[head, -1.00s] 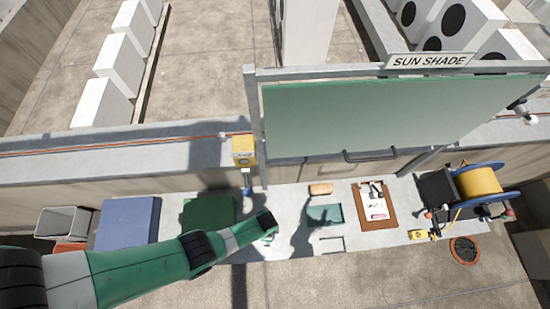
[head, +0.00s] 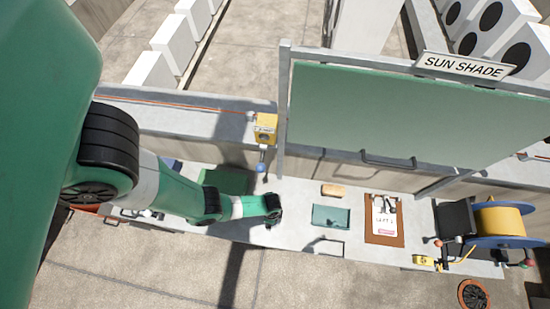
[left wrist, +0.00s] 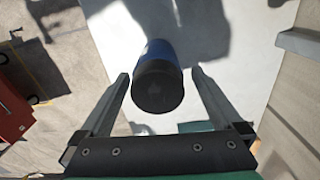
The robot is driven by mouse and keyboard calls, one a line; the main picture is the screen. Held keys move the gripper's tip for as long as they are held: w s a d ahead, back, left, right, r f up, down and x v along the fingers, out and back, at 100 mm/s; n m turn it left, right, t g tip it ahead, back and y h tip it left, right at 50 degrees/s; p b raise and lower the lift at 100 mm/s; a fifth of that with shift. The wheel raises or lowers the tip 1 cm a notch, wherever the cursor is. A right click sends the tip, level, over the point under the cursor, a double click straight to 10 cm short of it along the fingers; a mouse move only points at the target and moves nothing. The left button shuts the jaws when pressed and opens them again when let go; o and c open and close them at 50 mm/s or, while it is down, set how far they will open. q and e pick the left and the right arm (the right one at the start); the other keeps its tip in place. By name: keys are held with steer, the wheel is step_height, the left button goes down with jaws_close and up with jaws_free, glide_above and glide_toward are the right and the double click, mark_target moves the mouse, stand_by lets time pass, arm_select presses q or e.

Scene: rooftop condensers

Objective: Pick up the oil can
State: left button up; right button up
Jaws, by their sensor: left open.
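In the left wrist view, a blue cylindrical can with a dark end (left wrist: 158,85), apparently the oil can, shows between the finger lines of my left gripper. Its dark end faces the camera, with clear gaps to both fingers. I cannot tell how far below the fingertips it is. My left gripper (head: 272,210) is open and empty over the bench in the head view, where it hides the can. My right gripper is in neither view.
The bench (head: 290,235) also bears a teal tray (head: 331,217), a tan block (head: 333,190), a clipboard (head: 384,222) and a yellow hose reel (head: 500,222). A yellow box (head: 265,128) is on the wall behind. The sun shade panel (head: 400,125) overhangs the back.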

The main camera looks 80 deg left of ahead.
arm_select(q)
step_height(320, 180, down, 5)
steer(key=b, duration=0.5)
steer(key=shift+s+d+f, duration=0.1)
steer(key=shift+s+f, duration=0.05)
steer(key=shift+f, duration=0.05)
steer(key=shift+r, duration=0.15)
steer(key=c, duration=1.6)
steer(key=shift+r, duration=0.15)
